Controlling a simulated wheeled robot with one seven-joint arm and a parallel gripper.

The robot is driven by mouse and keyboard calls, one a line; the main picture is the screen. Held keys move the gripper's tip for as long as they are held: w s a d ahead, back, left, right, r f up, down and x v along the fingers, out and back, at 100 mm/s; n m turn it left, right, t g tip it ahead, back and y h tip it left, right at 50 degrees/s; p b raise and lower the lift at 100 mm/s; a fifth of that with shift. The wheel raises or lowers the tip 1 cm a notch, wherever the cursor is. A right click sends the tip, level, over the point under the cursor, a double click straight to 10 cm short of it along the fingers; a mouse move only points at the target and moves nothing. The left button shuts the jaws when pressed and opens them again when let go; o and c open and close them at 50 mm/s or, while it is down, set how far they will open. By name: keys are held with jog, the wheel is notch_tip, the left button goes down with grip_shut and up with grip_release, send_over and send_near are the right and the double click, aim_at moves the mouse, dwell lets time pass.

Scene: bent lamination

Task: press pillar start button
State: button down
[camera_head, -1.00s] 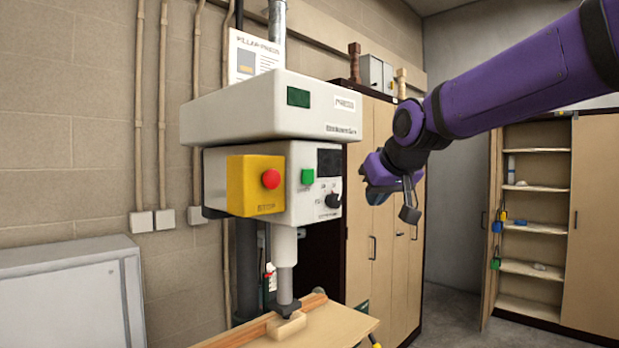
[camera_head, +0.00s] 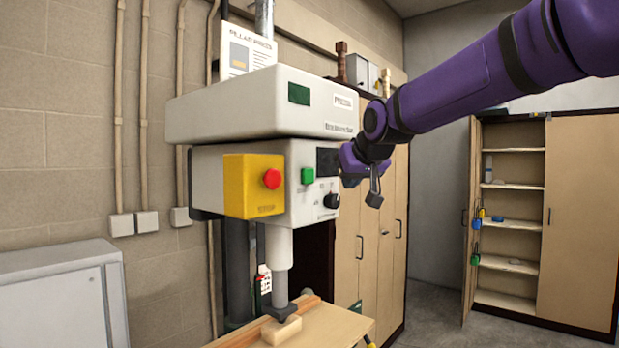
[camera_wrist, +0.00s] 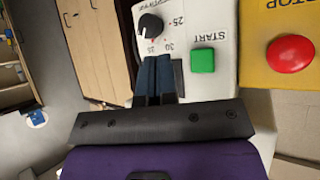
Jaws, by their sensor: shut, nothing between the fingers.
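The pillar press (camera_head: 270,110) is a white machine on the wall side. Its green start button (camera_head: 307,176) is on the front panel, beside the yellow stop box (camera_head: 240,185) with its red button (camera_head: 271,179). In the wrist view the green button (camera_wrist: 203,60), labelled START, lies to the right of my fingertips, and the red stop button (camera_wrist: 290,54) is further right. My gripper (camera_wrist: 158,62) is shut and empty, its fingertips near the panel between dial and green button. Contact with the panel cannot be told.
A black dial (camera_wrist: 150,27) sits on the panel close to my fingers. Below the press head, a wooden block (camera_head: 281,331) lies on the press table (camera_head: 340,327). Tall wooden cabinets (camera_head: 368,235) stand behind, and a grey cabinet (camera_head: 55,300) is at lower left.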

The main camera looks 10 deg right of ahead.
jog(key=w+a, duration=0.4)
jog(key=w, duration=0.2)
jog(key=shift+a, duration=0.25)
jog(key=shift+w+a, duration=0.1)
jog(key=shift+w, duration=0.15)
dwell(1.8)
jog(key=shift+w+a, duration=0.15)
jog(key=shift+w, duration=0.05)
jog(key=shift+w+a, duration=0.3)
jog(key=shift+w, duration=0.1)
dwell(1.0)
jog(key=shift+s, duration=0.1)
jog(key=shift+s+d, duration=0.55)
jog(key=shift+s, duration=0.1)
jog(key=shift+s+d, duration=0.75)
jog(key=shift+s, duration=0.25)
jog(key=shift+s+d, duration=0.7)
jog(key=shift+s, duration=0.3)
